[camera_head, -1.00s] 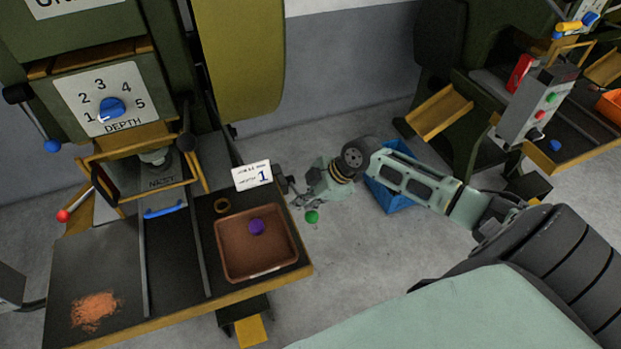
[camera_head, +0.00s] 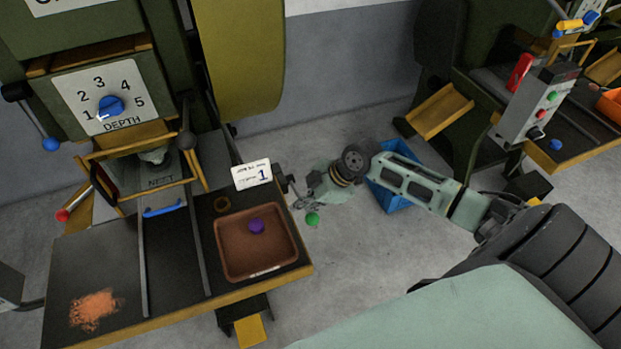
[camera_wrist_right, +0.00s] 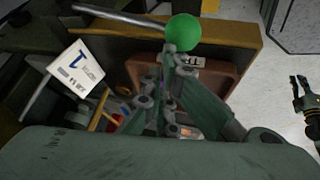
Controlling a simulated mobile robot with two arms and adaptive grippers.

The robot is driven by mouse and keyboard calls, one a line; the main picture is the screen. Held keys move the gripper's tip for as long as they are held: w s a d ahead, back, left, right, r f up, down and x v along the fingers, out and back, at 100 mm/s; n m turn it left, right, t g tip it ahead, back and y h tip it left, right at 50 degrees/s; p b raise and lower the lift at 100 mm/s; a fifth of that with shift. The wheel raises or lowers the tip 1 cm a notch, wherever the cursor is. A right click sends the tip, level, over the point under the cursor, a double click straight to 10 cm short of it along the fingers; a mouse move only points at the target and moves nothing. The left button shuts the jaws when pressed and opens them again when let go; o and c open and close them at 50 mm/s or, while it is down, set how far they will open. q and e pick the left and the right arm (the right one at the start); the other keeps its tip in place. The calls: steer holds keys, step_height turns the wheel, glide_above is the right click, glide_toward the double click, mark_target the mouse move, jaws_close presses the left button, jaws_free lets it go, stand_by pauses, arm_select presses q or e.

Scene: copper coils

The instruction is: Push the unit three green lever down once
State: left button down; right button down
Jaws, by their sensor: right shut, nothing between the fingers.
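The green ball knob (camera_head: 312,219) of a lever shows just right of the near bench, beside its yellow edge. In the right wrist view the knob (camera_wrist_right: 183,32) sits at the end of a grey rod that runs off to the upper left. My right gripper (camera_head: 298,201) is shut and empty, close above and left of the knob in the head view. In the wrist view my right fingertips (camera_wrist_right: 170,54) lie just below the knob; I cannot tell whether they touch it. My left gripper is not seen in the head view.
A card marked 1 (camera_head: 252,174) stands at the bench's back edge, close to my right gripper. A brown tray (camera_head: 232,268) holds a purple ball (camera_head: 257,226). A blue bin (camera_head: 388,199) stands on the floor behind my right arm. A second machine stands at right.

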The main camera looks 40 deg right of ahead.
mark_target(306, 218)
steer(key=shift+s+a+f+b, duration=0.1)
steer(key=shift+s+f+b, duration=0.25)
steer(key=shift+f, duration=0.4)
steer(key=shift+s+f+b, duration=0.25)
steer(key=shift+f+b, duration=0.05)
steer(key=shift+f, duration=0.4)
stand_by(1.0)
steer(key=shift+r, duration=0.1)
stand_by(0.4)
steer(key=shift+w+d+r+p, duration=0.1)
steer(key=shift+w+r+p, duration=0.35)
steer(key=shift+r, duration=0.45)
steer(key=shift+w+d+r+p, duration=0.1)
steer(key=shift+w+r+p, duration=0.2)
steer(key=shift+r+p, duration=0.45)
steer(key=shift+w+d+r+p, duration=0.1)
steer(key=shift+w+r+p, duration=0.3)
steer(key=shift+r, duration=0.6)
steer(key=r+p, duration=0.1)
steer(key=w+r+p, duration=0.1)
steer(key=r, duration=0.2)
steer(key=shift+w+d+r+p, duration=0.2)
steer(key=shift+w+r+p, duration=0.1)
steer(key=shift+r+p, duration=0.1)
